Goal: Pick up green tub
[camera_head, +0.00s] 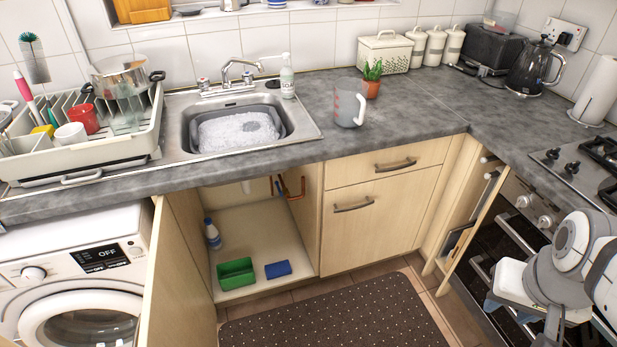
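The green tub (236,273) is a small open-topped rectangular tub. It stands on the floor of the open cabinet under the sink, near the front edge at left. My gripper (522,318) is at the lower right, in front of the oven, far to the right of the tub and apart from it. Its end is partly hidden by my own arm, so I cannot tell whether its fingers are open or shut.
A blue block-like item (278,269) lies just right of the tub. A blue-capped bottle (212,234) stands behind it at left. The open cabinet door (178,285) stands at left, beside the washing machine (75,285). A dotted mat (335,315) covers clear floor in front.

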